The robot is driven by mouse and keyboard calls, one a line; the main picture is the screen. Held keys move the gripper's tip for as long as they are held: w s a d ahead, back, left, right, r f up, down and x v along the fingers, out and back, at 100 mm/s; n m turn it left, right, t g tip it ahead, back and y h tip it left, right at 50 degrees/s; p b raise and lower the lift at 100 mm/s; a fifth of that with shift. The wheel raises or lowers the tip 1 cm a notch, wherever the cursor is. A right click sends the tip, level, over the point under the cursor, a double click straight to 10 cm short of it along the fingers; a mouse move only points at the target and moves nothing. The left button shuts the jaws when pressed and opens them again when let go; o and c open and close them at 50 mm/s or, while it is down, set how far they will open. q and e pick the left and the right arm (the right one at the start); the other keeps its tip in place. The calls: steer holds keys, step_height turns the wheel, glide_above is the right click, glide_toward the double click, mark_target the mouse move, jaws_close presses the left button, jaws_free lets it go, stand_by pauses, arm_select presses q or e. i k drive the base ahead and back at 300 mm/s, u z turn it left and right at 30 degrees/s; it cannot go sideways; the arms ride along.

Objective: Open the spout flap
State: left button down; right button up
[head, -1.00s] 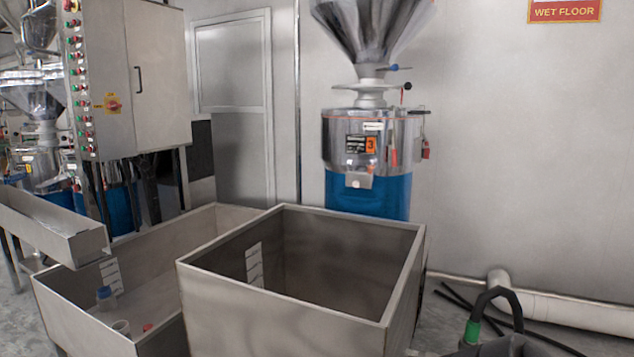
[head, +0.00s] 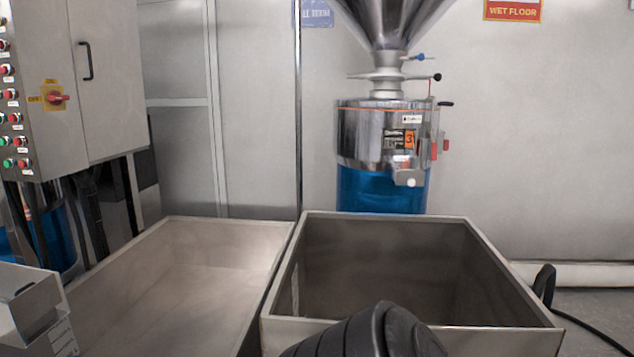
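The grinder (head: 378,135) stands against the back wall, a steel drum on a blue base with a hopper above. The spout flap (head: 408,177) is a small silver plate with a pale round knob, low on the drum's front right. It looks closed, but it is too small to be sure. Neither of my grippers shows in the head view. A black ribbed part at the bottom edge looks like part of my arm, apart from the grinder.
An empty steel bin (head: 400,262) stands in front of the grinder, with a lower steel trough (head: 190,268) to its left. A control cabinet (head: 70,90) is at the left. Floor shows at the right, with a black cable (head: 580,328).

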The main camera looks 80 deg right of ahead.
mark_target(403, 177)
steer(key=z, duration=2.1)
